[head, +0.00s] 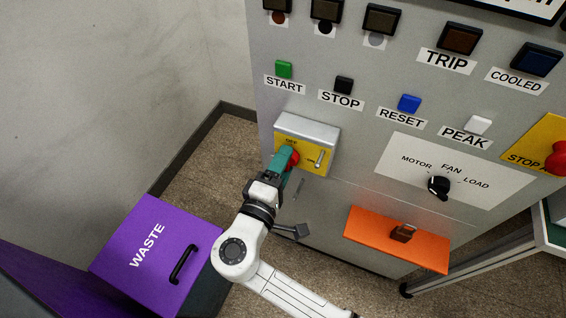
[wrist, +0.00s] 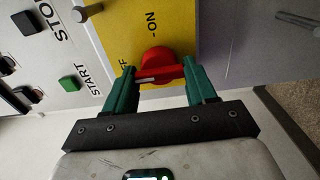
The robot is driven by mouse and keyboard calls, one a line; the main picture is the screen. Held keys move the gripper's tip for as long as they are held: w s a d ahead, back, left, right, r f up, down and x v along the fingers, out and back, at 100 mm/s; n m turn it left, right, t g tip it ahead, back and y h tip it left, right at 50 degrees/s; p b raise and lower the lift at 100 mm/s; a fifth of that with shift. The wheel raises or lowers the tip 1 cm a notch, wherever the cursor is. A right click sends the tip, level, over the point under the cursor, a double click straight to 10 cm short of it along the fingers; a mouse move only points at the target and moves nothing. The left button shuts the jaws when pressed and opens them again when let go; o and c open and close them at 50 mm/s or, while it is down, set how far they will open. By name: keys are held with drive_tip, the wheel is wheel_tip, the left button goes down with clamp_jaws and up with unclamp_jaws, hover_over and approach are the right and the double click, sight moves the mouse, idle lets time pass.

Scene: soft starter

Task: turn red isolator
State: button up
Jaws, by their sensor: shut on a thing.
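The red isolator (head: 293,156) is a round red knob on a yellow plate (head: 315,163) marked OFF and ON, low on the left of the grey panel. In the wrist view the red isolator (wrist: 158,64) shows a raised grip with a pale line lying roughly level across the picture. My gripper (head: 288,160) is at the knob, partly hiding it in the head view. In the wrist view the green fingers of my gripper (wrist: 160,78) stand on either side of the knob, shut on its grip.
Above are START (head: 284,69), STOP (head: 344,85) and RESET (head: 409,103) buttons. A purple WASTE bin (head: 150,243) stands at lower left.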

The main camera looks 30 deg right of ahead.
drive_tip(key=o, duration=0.8)
drive_tip(key=shift+w, duration=0.1)
drive_tip(key=shift+a, duration=0.1)
drive_tip(key=v, duration=1)
drive_tip(key=shift+s+a+b, duration=0.25)
drive_tip(key=shift+a+b, duration=0.05)
drive_tip(key=shift+d, duration=0.1)
